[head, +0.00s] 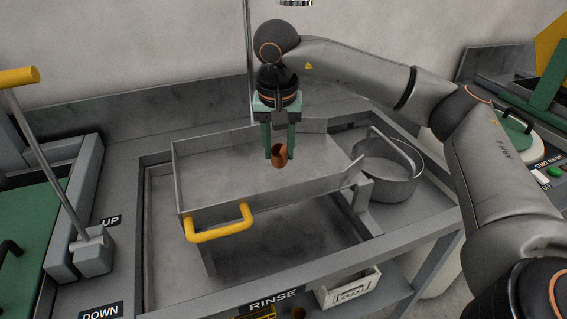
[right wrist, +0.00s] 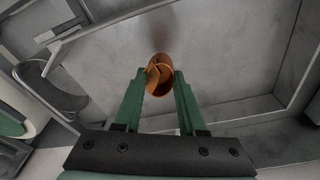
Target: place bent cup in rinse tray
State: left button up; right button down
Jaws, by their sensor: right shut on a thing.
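The bent cup (head: 280,157) is a small copper-coloured cup, held between the green fingers of my right gripper (head: 280,150). In the right wrist view the cup (right wrist: 160,76) sits between the two fingertips (right wrist: 160,78), its open end showing and its rim uneven. The gripper points down over the grey metal rinse tray (head: 182,184), which has a yellow handle at its front. The cup appears above the tray's floor; its exact height is hard to tell. My left gripper is not in view.
A round metal pot (head: 388,178) stands right of the tray. A lever with a yellow grip (head: 18,77) rises at the left, by labels UP and DOWN. A white bin (head: 347,289) sits below the front edge, near the RINSE label (head: 273,299). The tray floor looks empty.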

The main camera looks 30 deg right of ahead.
aim_at(284, 163)
jog(key=shift+d+f, duration=0.4)
jog(key=shift+f, duration=0.1)
jog(key=shift+s+d+f, duration=0.1)
jog(key=shift+f, duration=1.5)
jog(key=shift+f+b, duration=0.2)
jog(key=shift+b, duration=0.1)
jog(key=shift+c, duration=2.4)
grip_release()
jog(key=shift+r, duration=0.1)
notch_tip(284, 163, up, 12)
jog(key=s+a+p, duration=0.1)
jog(key=shift+s, duration=0.2)
